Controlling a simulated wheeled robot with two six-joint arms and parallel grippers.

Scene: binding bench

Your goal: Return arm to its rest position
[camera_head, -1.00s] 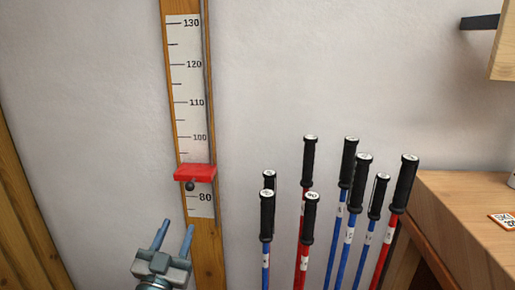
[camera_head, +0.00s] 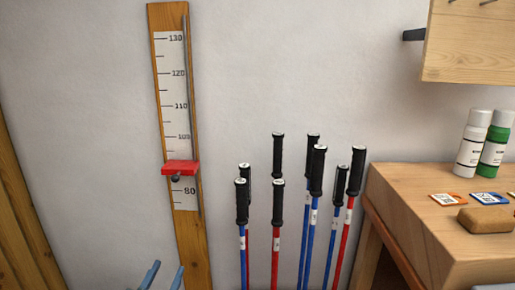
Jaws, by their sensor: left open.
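My left gripper (camera_head: 164,278) shows only by its two blue-grey fingertips at the bottom edge, left of centre. The fingers are apart with nothing between them. It is below a wooden measuring board (camera_head: 193,240) on the wall, which has a white scale (camera_head: 173,95) and a red slider (camera_head: 181,168) standing between 80 and 100. The fingertips are apart from the slider. The rest of the left arm is out of frame, and my right gripper does not show.
Several ski poles (camera_head: 277,190) with black grips and red or blue shafts stand right of the board. A wooden bench (camera_head: 400,205) at the right holds two bottles (camera_head: 472,145), (camera_head: 496,145), cards (camera_head: 449,200) and a brown block (camera_head: 487,219). A wooden panel (camera_head: 470,45) hangs above.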

